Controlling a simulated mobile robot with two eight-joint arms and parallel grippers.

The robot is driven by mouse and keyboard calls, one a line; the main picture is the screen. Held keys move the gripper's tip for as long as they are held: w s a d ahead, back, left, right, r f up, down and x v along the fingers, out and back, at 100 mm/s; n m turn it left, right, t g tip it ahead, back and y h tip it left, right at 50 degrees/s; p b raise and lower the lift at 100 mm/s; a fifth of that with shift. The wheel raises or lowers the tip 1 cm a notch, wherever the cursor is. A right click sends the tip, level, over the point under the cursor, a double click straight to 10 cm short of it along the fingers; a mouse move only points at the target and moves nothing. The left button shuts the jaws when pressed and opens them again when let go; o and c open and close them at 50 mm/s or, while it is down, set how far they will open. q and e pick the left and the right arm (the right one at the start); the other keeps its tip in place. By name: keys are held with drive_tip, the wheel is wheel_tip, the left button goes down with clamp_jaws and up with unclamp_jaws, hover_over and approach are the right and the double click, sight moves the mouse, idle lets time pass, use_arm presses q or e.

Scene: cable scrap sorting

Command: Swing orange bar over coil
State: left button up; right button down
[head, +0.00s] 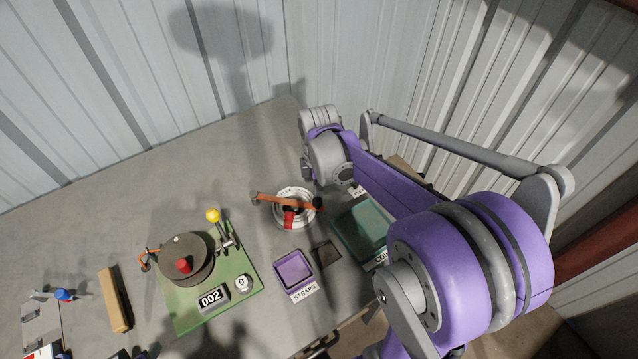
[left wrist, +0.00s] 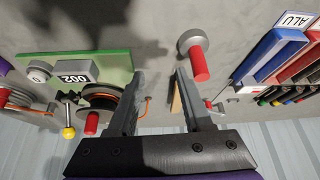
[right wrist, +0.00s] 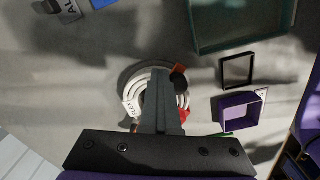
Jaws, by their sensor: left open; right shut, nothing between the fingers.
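The orange bar (head: 284,201) has a dark knob at its right end. In the head view it crosses over a pale round coil in a ring-shaped holder (head: 278,222), with a red piece at the front. The right wrist view shows the pale rings (right wrist: 133,88), the dark knob (right wrist: 179,79) and a bit of orange; my fingers hide much of the rest. My right gripper (right wrist: 160,75) is shut and empty, over the rings in that view; I cannot tell if it touches the bar. My left gripper (left wrist: 158,75) is open and empty, away from the coil.
A green board (head: 250,283) with a dark reel, yellow-knobbed lever and counter stands left of the coil. A purple STRAPS bin (head: 294,271) and a teal tray (head: 360,228) are near the coil. A wooden block (head: 114,299) lies left. Corrugated walls close the back and right.

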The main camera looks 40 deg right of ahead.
use_arm(q)
drive_tip(key=shift+d, duration=0.1)
use_arm(e)
drive_tip(key=shift+s+a, duration=0.1)
use_arm(q)
drive_tip(key=shift+f, duration=0.1)
use_arm(e)
drive_tip(key=shift+f, duration=0.1)
use_arm(q)
drive_tip(key=shift+s, duration=0.1)
use_arm(e)
drive_tip(key=shift+w+d, duration=0.3)
drive_tip(key=shift+w+d+r, duration=0.1)
drive_tip(key=shift+r, duration=0.15)
use_arm(q)
drive_tip(key=r+p, duration=0.1)
drive_tip(key=w+r, duration=0.1)
drive_tip(key=w+r+p, duration=0.1)
drive_tip(key=r, duration=0.1)
drive_tip(key=shift+p, duration=0.3)
use_arm(e)
wheel_tip(320, 180, up, 6)
drive_tip(key=shift+f, duration=0.15)
